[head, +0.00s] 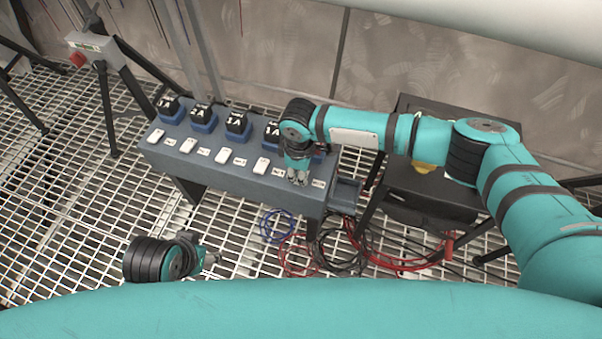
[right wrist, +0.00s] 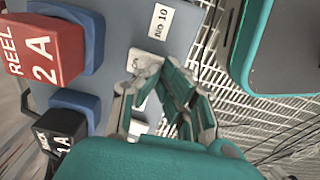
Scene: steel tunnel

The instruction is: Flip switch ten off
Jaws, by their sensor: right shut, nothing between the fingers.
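The blue-grey switch panel (head: 225,172) carries a row of white switches with number labels. The label "No 10" (right wrist: 160,20) is at the panel's end in the right wrist view.
Black blocks on blue bases (head: 237,125) line the panel's back edge; a red "REEL 2A" block (right wrist: 45,48) is beside my right gripper. A black table (head: 430,185) stands at the right. Red, blue and black cables (head: 345,255) lie on the grating floor.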

